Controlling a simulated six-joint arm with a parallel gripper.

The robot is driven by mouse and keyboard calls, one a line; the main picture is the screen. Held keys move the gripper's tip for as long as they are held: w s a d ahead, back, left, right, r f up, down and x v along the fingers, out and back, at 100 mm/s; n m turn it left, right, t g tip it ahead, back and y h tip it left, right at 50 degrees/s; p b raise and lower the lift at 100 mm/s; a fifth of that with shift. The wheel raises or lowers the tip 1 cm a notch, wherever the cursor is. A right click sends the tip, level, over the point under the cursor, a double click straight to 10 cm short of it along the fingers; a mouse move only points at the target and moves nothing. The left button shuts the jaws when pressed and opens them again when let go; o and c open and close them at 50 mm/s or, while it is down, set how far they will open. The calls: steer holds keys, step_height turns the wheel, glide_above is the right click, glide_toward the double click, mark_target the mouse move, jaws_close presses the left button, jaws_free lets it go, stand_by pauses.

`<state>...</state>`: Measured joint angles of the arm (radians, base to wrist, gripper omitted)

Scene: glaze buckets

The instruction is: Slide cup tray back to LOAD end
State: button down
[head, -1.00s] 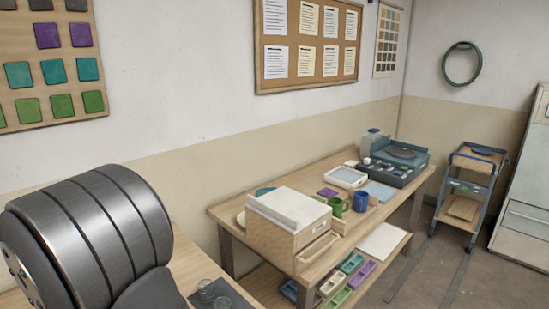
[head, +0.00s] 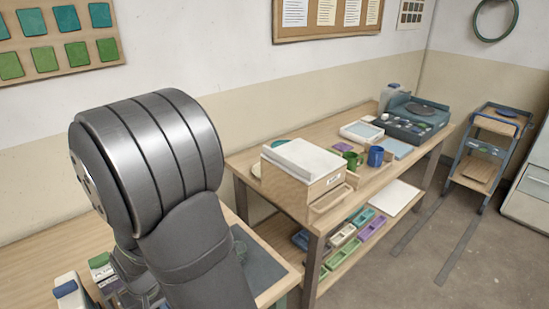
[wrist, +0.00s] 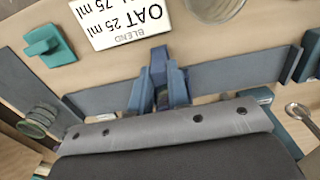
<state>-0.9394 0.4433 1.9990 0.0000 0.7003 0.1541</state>
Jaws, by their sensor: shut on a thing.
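My gripper (wrist: 158,90) is low over the bench in the wrist view. Its blue fingers are closed around a narrow blue upright piece (wrist: 158,62), which seems to be the cup tray's grip. A grey-blue strip (wrist: 238,70) runs to both sides of it, with teal blocks near its ends; I cannot tell tray from rail. Most of the tray is hidden behind my gripper body. No LOAD marking is readable. In the head view my arm hides the fingertips.
A card reading BLEND OAT (wrist: 125,18) lies beyond the fingers. A glass (wrist: 215,8) stands at the top edge, stacked glasses (wrist: 40,120) at left, and a spoon (wrist: 300,112) at right.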

steer(key=shift+w+d, duration=1.5)
steer(key=shift+w+d, duration=3.85)
steer(key=shift+w, duration=0.1)
steer(key=shift+w+d, duration=0.3)
steer(key=c, duration=1.5)
jaws_free()
steer(key=shift+s, duration=0.1)
steer(key=shift+o, duration=0.2)
steer(key=shift+r, duration=0.1)
step_height(320, 180, up, 7)
